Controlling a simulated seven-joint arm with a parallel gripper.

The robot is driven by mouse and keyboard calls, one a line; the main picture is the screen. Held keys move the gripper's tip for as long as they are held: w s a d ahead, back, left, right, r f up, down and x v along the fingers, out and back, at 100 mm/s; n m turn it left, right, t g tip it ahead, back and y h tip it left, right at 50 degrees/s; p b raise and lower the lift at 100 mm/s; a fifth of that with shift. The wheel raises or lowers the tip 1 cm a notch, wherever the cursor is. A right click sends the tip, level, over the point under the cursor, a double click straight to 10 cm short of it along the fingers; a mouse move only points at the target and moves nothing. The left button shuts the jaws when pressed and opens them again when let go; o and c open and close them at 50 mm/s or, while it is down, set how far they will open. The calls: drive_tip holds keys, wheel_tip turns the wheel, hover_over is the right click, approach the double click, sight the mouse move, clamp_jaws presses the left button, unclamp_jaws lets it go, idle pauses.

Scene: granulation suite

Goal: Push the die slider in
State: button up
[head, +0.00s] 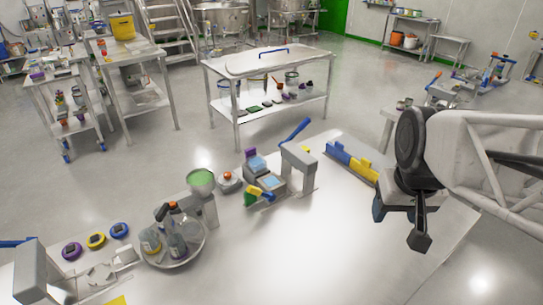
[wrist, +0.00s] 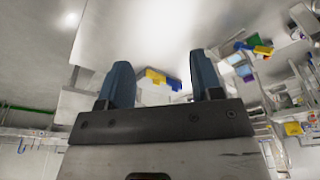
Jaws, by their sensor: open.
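My gripper (head: 399,222) hangs over the right part of the white table, with its two fingers apart and nothing between them. In the wrist view the open gripper (wrist: 160,75) shows two blue-grey fingers. A grey press-like stand (head: 299,158) with a raised blue lever (head: 295,131) stands left of my gripper. Beside it are light-blue-topped blocks (head: 257,165) and a green, yellow and blue piece (head: 260,194). A blue bar with yellow blocks (head: 351,163) lies between the stand and my gripper. I cannot tell for certain which part is the die slider.
A round tray (head: 200,250) with bottles, a green-topped bowl (head: 201,177) and several coloured rings (head: 96,240) occupy the table's left side. The front middle of the table (head: 300,250) is clear. A steel two-level table (head: 270,63) stands behind.

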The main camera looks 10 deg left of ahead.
drive_tip(key=w+a+f+n, duration=0.1)
drive_tip(key=w+a+n, duration=0.1)
drive_tip(key=w+a, duration=0.65)
drive_tip(key=n+g, duration=0.2)
drive_tip(key=n, duration=0.4)
hover_over(251, 203)
drive_tip(key=f, duration=1.8)
drive_tip(key=shift+w, duration=0.2)
drive_tip(key=shift+w+a+f, duration=0.15)
drive_tip(key=shift+w+f, duration=0.1)
drive_tip(key=shift+f, duration=0.4)
drive_tip(key=shift+f, duration=0.1)
drive_tip(key=shift+f, duration=3.8)
